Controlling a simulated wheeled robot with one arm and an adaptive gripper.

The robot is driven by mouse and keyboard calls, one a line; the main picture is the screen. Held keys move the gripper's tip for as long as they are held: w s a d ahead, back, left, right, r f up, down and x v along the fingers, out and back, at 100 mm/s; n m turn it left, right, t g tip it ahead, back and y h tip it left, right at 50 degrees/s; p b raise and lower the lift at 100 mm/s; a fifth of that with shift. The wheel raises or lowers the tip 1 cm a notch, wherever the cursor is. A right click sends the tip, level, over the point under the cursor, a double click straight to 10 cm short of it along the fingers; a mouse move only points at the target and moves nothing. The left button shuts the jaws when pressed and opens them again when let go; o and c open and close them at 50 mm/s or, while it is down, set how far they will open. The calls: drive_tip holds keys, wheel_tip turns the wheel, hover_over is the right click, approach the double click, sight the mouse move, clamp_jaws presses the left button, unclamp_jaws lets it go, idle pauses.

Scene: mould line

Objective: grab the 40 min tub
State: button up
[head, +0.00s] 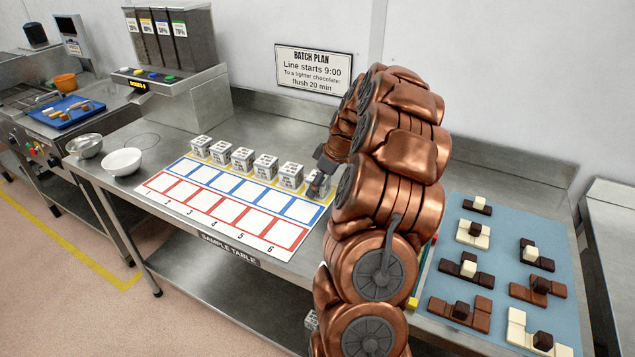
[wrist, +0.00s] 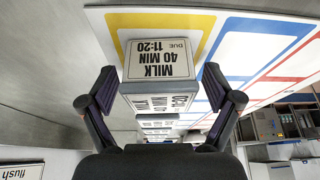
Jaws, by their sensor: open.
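The 40 min tub (wrist: 158,65) is a small pale box in the wrist view, its top reading "MILK 40 MIN DUE 11:20" upside down. It stands on a yellow-framed space of the printed mat. My gripper (wrist: 158,88) is open, with one dark finger on either side of the tub and visible gaps between. In the head view my gripper (head: 324,172) is at the right end of the tub row, partly covering the end tub (head: 317,186). Contact with the tub is not visible.
Several similar tubs (head: 242,159) stand in a row to the left. The mat (head: 190,211) has numbered blue and red squares, empty. Two bowls (head: 121,162) sit at the table's left. A blue mat (head: 512,219) with chocolate pieces lies right of my arm. The wall rises behind.

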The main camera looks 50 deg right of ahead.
drive_tip(key=c, duration=1.3)
drive_tip(key=shift+r, duration=0.1)
drive_tip(key=shift+r+b, duration=0.9)
drive_tip(key=shift+r, duration=0.85)
drive_tip(key=a+b, duration=0.1)
drive_tip(key=a, duration=0.4)
drive_tip(key=s+a+b, duration=0.1)
drive_tip(key=a, duration=0.3)
drive_tip(key=a+r+b, duration=0.1)
drive_tip(key=a, duration=0.4)
drive_tip(key=shift+s+a, duration=0.15)
drive_tip(key=shift+a, duration=0.15)
drive_tip(key=shift+a+r+b, duration=0.25)
drive_tip(key=shift+a+b, duration=0.1)
drive_tip(key=shift+a, duration=0.2)
drive_tip(key=shift+a+r, duration=0.15)
drive_tip(key=shift+r, duration=0.4)
drive_tip(key=shift+r+p, duration=0.35)
drive_tip(key=shift+r, duration=2.6)
